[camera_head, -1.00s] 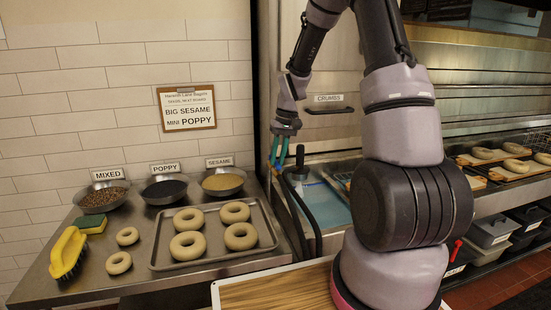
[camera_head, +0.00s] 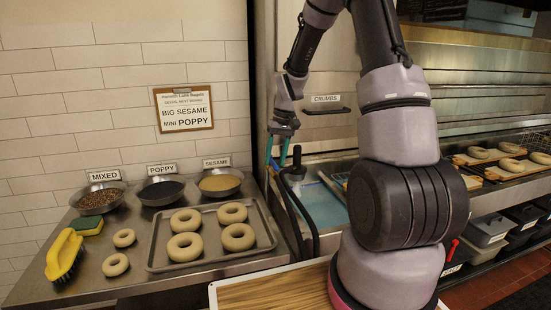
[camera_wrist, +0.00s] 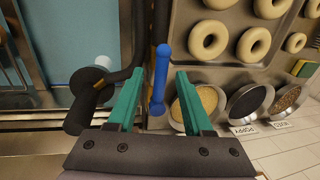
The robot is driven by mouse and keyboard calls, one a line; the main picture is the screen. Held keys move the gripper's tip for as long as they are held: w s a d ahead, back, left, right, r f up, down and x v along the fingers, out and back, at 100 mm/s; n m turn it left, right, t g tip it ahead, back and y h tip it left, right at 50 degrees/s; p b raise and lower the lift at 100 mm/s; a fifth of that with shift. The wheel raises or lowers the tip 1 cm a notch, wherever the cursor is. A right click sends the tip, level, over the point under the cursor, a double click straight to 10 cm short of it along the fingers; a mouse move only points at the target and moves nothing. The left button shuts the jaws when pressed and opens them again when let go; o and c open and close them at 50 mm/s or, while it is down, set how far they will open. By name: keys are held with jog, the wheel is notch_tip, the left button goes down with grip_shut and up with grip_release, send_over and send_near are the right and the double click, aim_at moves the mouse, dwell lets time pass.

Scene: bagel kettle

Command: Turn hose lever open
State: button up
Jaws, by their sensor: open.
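The hose lever is a bright blue bar with a rounded end (camera_wrist: 160,78) in the wrist view. It lies between the two green fingers of my gripper (camera_wrist: 160,73), with a visible gap on each side. My gripper is open and no finger seems to touch the lever; their depth difference is hard to judge. In the head view my gripper (camera_head: 277,150) points down beside the dark hose (camera_head: 297,205). The dark hose (camera_wrist: 128,35) runs just left of the lever in the wrist view.
A dark round-topped post (camera_head: 296,172) stands close right of my gripper. Topping bowls (camera_head: 220,183) and a bagel tray (camera_head: 262,250) lie left of the hose. A blue water basin (camera_head: 325,205) is at right. A wooden board (camera_head: 275,292) is in front.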

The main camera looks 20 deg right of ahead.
notch_tip(320, 180, up, 11)
jog(key=d, duration=0.2)
jog(key=shift+f, duration=0.2)
jog(key=s+a+r+m+t, duration=0.1)
jog(key=s+r+m+t, duration=0.1)
jog(key=s+r, duration=0.6)
jog(key=s+r+m+t, duration=0.2)
jog(key=s+r+t, duration=0.3)
jog(key=s, duration=1.1)
notch_tip(320, 180, up, 3)
jog(key=shift+s+a+r, duration=0.1)
jog(key=shift+s+a, duration=0.15)
jog(key=shift+a, duration=0.15)
